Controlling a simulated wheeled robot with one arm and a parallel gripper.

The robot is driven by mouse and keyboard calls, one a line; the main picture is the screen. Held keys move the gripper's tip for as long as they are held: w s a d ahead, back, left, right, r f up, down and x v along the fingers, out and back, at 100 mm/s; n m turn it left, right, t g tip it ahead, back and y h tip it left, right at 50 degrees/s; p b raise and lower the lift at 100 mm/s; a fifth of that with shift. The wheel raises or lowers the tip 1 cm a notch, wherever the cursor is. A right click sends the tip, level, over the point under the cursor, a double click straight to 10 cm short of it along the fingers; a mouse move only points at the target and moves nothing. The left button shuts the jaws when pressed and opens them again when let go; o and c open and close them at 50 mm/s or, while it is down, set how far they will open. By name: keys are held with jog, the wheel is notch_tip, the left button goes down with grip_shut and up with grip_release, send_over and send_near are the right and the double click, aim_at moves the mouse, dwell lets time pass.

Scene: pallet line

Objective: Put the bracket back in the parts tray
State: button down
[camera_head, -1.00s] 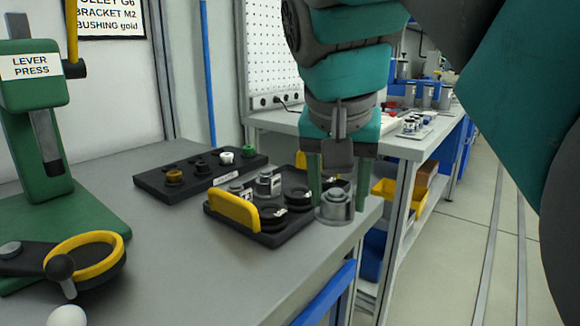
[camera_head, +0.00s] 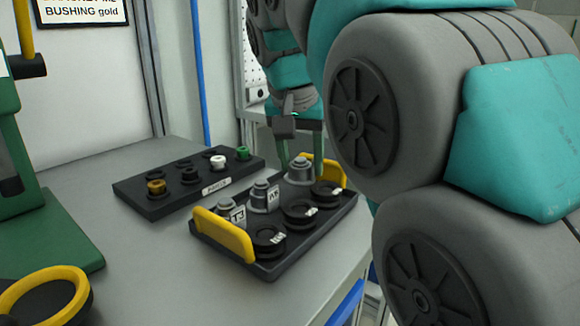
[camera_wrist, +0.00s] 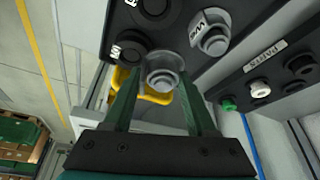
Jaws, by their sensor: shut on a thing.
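The bracket (camera_head: 300,170) is a grey stepped metal cylinder. My gripper (camera_head: 298,155) is shut on it from above, and its green fingers stand on either side of it. In the wrist view the bracket (camera_wrist: 163,75) shows between the fingertips. A black tray with yellow handles (camera_head: 225,233) lies on the bench. It holds two grey labelled brackets (camera_head: 262,197) and several black pulleys (camera_head: 299,213). The held bracket is at the tray's far end, in line with those brackets. I cannot tell whether its base touches the tray.
A black rack (camera_head: 150,205) with a label that seems to read PARTS stands behind the tray, holding small bushings. A green press (camera_head: 45,235) and a yellow-ringed fixture (camera_head: 45,295) are at left. Bare bench (camera_head: 160,275) lies between. My arm covers the right side.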

jog(key=shift+w+a+f+p, duration=0.1)
jog(key=shift+w+a, duration=0.2)
jog(key=shift+w, duration=0.4)
jog(key=shift+w+a+p, duration=0.1)
jog(key=shift+w+a, duration=0.15)
jog(key=shift+w, duration=0.5)
jog(key=shift+w+a+f+p, duration=0.1)
jog(key=shift+w+a, duration=0.2)
jog(key=shift+w, duration=0.4)
jog(key=shift+f, duration=1.75)
jog(key=shift+f, duration=0.1)
jog(key=shift+c, duration=1)
grip_release()
